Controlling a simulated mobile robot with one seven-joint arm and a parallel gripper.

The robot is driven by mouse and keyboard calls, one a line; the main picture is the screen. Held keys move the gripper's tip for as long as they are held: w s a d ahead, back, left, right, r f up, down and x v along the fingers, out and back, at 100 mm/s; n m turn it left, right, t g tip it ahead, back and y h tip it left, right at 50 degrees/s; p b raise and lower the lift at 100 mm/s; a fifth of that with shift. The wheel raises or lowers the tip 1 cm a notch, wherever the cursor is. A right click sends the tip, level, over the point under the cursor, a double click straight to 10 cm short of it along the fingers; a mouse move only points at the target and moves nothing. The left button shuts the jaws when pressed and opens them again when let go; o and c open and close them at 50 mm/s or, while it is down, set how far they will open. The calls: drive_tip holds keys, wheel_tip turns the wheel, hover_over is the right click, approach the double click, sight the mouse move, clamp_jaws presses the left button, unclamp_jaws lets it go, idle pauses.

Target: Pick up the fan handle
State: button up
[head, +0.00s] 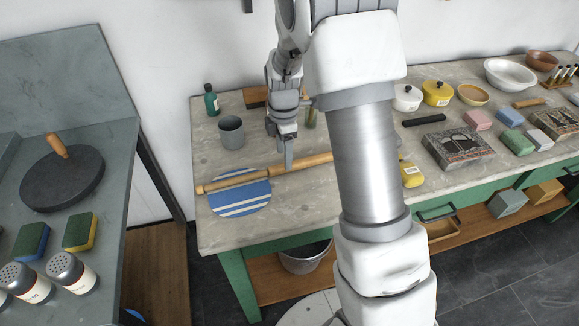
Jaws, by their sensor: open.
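A blue fan (238,204) with white stripes lies flat at the front left of the worktop. A long, pale wooden stick, the fan handle (235,181), lies across its back edge. It runs to the right, and its right end meets my arm in the picture. My gripper (287,163) points down with its fingertips over the middle of the handle, to the right of the blue part. Its fingers are open but seen nearly edge-on, so the gap and any contact with the handle cannot be made out.
A grey cup (231,132) and a green bottle (211,100) stand behind the fan. My arm hides the middle of the worktop (220,240). Boxes, blocks and bowls crowd its right side. A grey bench (112,140) with shakers and sponges stands at left.

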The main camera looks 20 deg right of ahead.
sight(270, 172)
drive_tip(key=f, duration=0.5)
drive_tip(key=shift+w+d, duration=0.15)
drive_tip(key=shift+w, duration=0.2)
drive_tip(key=shift+r, duration=0.1)
clamp_jaws()
